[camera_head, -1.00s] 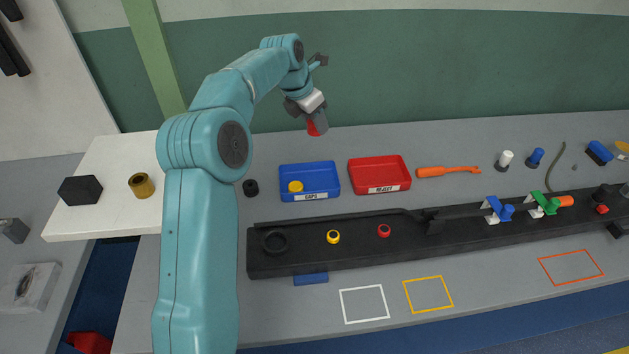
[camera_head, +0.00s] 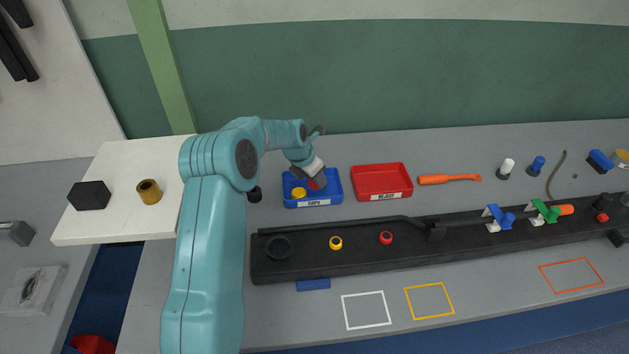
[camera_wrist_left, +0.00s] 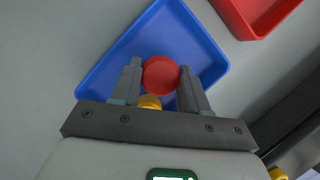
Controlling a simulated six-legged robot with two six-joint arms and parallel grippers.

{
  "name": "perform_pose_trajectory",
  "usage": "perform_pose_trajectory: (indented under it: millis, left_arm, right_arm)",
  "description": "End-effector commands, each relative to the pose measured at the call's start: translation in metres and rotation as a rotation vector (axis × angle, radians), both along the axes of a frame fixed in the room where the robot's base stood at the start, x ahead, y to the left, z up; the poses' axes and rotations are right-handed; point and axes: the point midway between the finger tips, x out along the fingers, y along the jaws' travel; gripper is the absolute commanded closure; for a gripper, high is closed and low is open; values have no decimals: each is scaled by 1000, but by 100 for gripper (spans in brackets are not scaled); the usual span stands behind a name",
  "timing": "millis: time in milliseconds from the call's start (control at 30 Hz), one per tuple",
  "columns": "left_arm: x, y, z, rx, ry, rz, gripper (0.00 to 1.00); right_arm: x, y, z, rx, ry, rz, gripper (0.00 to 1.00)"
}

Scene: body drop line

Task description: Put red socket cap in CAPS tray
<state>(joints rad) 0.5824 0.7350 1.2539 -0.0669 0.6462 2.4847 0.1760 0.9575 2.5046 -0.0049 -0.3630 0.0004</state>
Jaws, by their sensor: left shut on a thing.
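The red socket cap (camera_wrist_left: 161,76) is between the fingers of my left gripper (camera_wrist_left: 163,85), which is shut on it. In the head view the red cap (camera_head: 317,183) shows small at the tip of my left gripper (camera_head: 312,182), over the right part of the blue CAPS tray (camera_head: 322,203). The CAPS tray fills much of the left wrist view (camera_wrist_left: 185,22). I cannot tell whether the cap touches the tray floor. A yellow cap (camera_head: 298,193) sits in the tray's left part, partly hidden by the gripper in the wrist view. My right gripper is not in view.
A red BLAST-labelled tray (camera_head: 381,195) stands right of the CAPS tray. A long black rail (camera_head: 350,260) with a yellow ring and a red ring lies in front. An orange tool (camera_head: 448,179) lies farther right. A small black cylinder (camera_head: 254,195) stands left of the tray.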

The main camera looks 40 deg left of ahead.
Motion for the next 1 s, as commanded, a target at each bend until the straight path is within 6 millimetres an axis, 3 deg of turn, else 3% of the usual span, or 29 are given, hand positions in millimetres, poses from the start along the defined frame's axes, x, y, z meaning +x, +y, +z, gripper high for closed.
perform_pose_trajectory:
  millis: [167,533,567,600,633,1000]
  left_arm:
    - [0,0,-21,0,0,0,90]
    - [0,0,-27,0,0,0,90]
    - [0,0,-26,0,0,0,50]
    - [0,0,-26,0,0,0,36]
    - [0,0,-26,0,0,0,31]
    - [-1,1,-18,2,-2,1,31]
  right_arm:
    - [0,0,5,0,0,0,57]
    - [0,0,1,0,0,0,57]
    - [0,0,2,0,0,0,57]
    - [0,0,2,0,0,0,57]
    - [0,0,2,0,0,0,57]
    - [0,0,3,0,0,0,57]
